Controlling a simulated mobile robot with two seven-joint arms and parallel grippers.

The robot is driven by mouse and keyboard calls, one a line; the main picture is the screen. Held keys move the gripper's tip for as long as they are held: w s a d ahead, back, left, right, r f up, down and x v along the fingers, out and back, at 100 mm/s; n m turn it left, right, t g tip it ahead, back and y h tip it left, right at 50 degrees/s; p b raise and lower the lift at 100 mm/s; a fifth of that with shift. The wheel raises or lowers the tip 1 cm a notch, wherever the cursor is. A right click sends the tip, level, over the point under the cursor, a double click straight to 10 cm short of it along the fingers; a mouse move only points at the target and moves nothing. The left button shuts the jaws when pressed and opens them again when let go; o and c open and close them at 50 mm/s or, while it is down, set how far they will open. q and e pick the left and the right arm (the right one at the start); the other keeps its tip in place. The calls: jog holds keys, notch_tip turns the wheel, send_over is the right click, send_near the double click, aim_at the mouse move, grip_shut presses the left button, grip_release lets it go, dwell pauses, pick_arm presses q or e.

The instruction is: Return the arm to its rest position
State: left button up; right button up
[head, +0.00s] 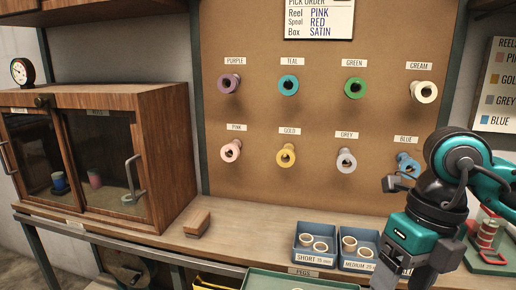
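My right arm comes in from the right, in front of the blue reel (407,165) on the pegboard and the right end of the bench. My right gripper (388,270) points down beside the medium peg tray (345,263), near the bottom edge of the head view. Its fingers are dark and partly cut off, so I cannot tell if they are open or shut. I see nothing clearly held in it. My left arm and gripper are not in view.
Reels hang on a brown board (320,118), including a pink reel (229,152). A wooden cabinet (165,150) stands left. A wooden block (197,223) and short peg tray (314,258) are on the bench. A red item (487,235) stands right of my arm.

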jog(key=s+a+r+m+g+y, duration=0.1)
jog(key=s+a+g+y, duration=0.1)
jog(key=a+y, duration=0.65)
jog(key=s+a+r+g+y, duration=0.1)
jog(key=s+a+g+y, duration=0.1)
jog(key=a+y, duration=0.6)
jog(key=w+d+f+m+t, duration=0.1)
jog(key=w+f+m+t, duration=0.1)
jog(key=w+m+t, duration=0.5)
jog(key=w+d+f+m+t, duration=0.1)
jog(key=w+d+m+t, duration=0.1)
jog(key=m+t, duration=0.95)
jog(key=w+d+f+m+t+h, duration=0.2)
jog(key=d+f+m+t+h, duration=0.25)
jog(key=f+m+h, duration=0.55)
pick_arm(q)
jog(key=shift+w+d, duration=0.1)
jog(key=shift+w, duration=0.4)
pick_arm(e)
jog(key=s+d+f+m+g+h, duration=0.3)
jog(key=s+f, duration=0.3)
jog(key=f, duration=0.4)
jog(key=s+d+f+m+g+h, duration=0.3)
jog(key=s+f, duration=0.3)
jog(key=f, duration=0.5)
jog(key=shift+d+m+g, duration=0.5)
jog(key=shift+m+g, duration=0.25)
jog(key=shift+g, duration=0.05)
